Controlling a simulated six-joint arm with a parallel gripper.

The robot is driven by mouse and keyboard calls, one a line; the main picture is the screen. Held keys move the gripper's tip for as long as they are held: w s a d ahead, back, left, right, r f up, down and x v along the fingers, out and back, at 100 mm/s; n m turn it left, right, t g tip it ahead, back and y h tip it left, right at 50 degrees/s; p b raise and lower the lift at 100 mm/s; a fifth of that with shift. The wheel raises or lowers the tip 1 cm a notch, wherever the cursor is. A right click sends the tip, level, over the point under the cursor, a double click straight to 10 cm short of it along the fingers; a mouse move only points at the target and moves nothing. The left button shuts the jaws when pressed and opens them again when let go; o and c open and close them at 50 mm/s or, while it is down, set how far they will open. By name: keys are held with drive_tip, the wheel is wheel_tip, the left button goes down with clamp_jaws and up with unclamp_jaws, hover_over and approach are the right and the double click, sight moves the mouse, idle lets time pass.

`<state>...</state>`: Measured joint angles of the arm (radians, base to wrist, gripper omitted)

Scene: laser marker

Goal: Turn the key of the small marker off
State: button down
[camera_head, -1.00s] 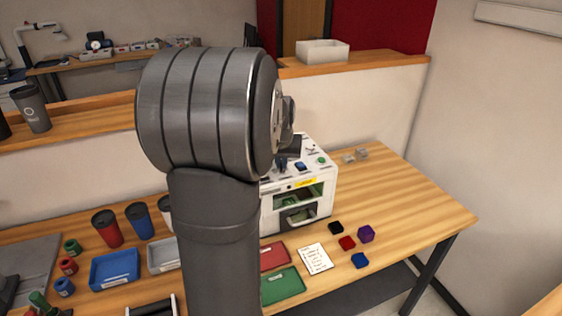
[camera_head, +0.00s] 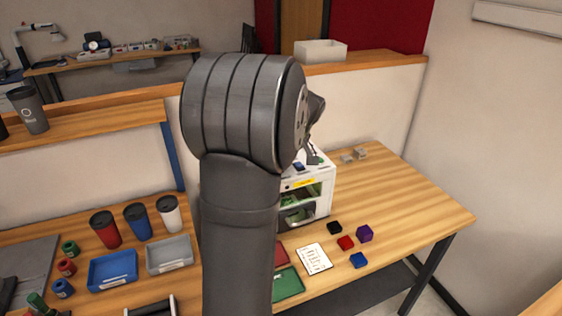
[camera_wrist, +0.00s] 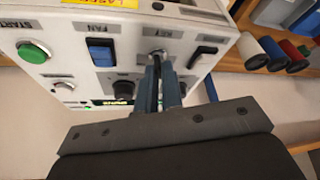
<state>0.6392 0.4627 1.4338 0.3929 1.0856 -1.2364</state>
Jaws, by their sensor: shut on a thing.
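The small marker (camera_head: 318,188) is a white box on the wooden table, partly hidden behind my arm in the head view. In the wrist view its panel (camera_wrist: 152,31) carries a green START button (camera_wrist: 33,52), a blue FAN switch (camera_wrist: 101,52), a black switch (camera_wrist: 202,56) and the key (camera_wrist: 157,55) by the label KEY. My gripper (camera_wrist: 157,66) reaches the panel at the key, its two fingers close together and shut on it. The fingers cover most of the key, so its angle cannot be told. In the head view the fingertips are not clear.
Black, red, purple and blue cubes (camera_head: 365,233) lie right of a white note (camera_head: 314,258). Trays and cups (camera_head: 138,221) stand left of my arm. A dark knob (camera_wrist: 123,88) sits close left of the fingers.

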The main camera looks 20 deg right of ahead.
drive_tip(key=shift+d+n+g+y, duration=0.1)
drive_tip(key=shift+n+g+y, duration=0.4)
drive_tip(key=shift+n, duration=1.4)
drive_tip(key=c, duration=1.6)
unclamp_jaws()
drive_tip(key=shift+r, duration=0.1)
drive_tip(key=v, duration=1.7)
drive_tip(key=shift+d+r, duration=0.1)
drive_tip(key=shift+d, duration=0.1)
drive_tip(key=x, duration=1.7)
drive_tip(key=shift+a+f, duration=0.2)
drive_tip(key=shift+a, duration=0.05)
